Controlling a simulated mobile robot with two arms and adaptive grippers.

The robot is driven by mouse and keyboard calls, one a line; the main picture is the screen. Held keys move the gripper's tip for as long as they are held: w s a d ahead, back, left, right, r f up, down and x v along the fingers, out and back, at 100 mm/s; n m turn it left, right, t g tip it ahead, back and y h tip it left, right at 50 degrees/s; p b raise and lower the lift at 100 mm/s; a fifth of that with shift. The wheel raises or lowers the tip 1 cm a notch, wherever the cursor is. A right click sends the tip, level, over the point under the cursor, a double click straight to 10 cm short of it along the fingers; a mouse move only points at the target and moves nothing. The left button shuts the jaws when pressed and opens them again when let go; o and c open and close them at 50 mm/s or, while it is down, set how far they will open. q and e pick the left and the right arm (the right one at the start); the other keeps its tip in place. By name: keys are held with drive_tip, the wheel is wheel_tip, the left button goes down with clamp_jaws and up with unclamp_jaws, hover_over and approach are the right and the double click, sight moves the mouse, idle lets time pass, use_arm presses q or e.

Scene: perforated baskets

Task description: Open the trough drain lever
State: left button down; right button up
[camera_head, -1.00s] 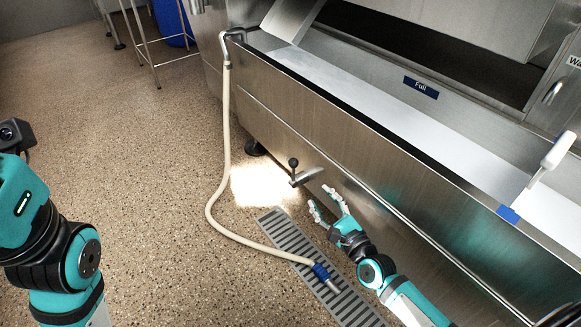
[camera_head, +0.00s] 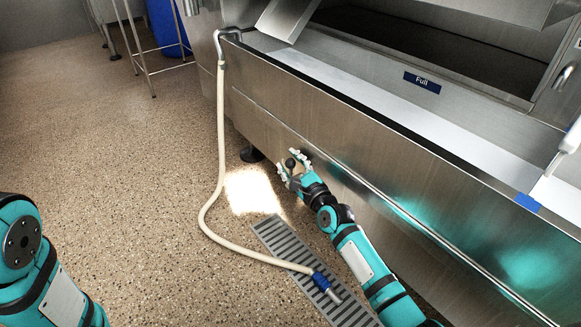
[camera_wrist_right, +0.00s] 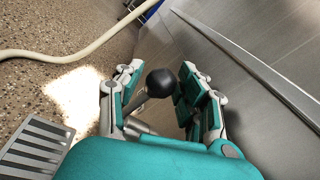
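The drain lever's black ball knob (camera_head: 290,163) shows at the foot of the long steel trough (camera_head: 330,127). My right gripper (camera_head: 294,163) is at the knob, low beside the trough's front wall. In the right wrist view the knob (camera_wrist_right: 160,82) and its grey stem (camera_wrist_right: 137,103) lie between the spread fingers of my right gripper (camera_wrist_right: 160,95). The fingers are apart and do not look closed on the knob; any touch cannot be told. The lever's base is mostly hidden behind the gripper. My left arm shows at the lower left; its gripper is out of view.
A cream hose (camera_head: 216,190) hangs from the trough's end and runs over the floor to a blue-collared nozzle (camera_head: 321,282) on the drain grate (camera_head: 285,247). A blue "Full" label (camera_head: 422,83) is inside the trough.

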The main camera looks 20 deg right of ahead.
clamp_jaws()
drive_tip(key=shift+a, duration=0.15)
idle(0.4)
drive_tip(key=s+a+f+n+y, duration=0.1)
drive_tip(key=a+f+n, duration=0.1)
drive_tip(key=n, duration=0.4)
drive_tip(key=s+a+f+n+t+y+b, duration=0.1)
drive_tip(key=a+f+n, duration=0.2)
drive_tip(key=n, duration=0.4)
drive_tip(key=shift+s+a+n, duration=0.3)
drive_tip(key=shift+s+a, duration=0.05)
drive_tip(key=shift+a, duration=0.55)
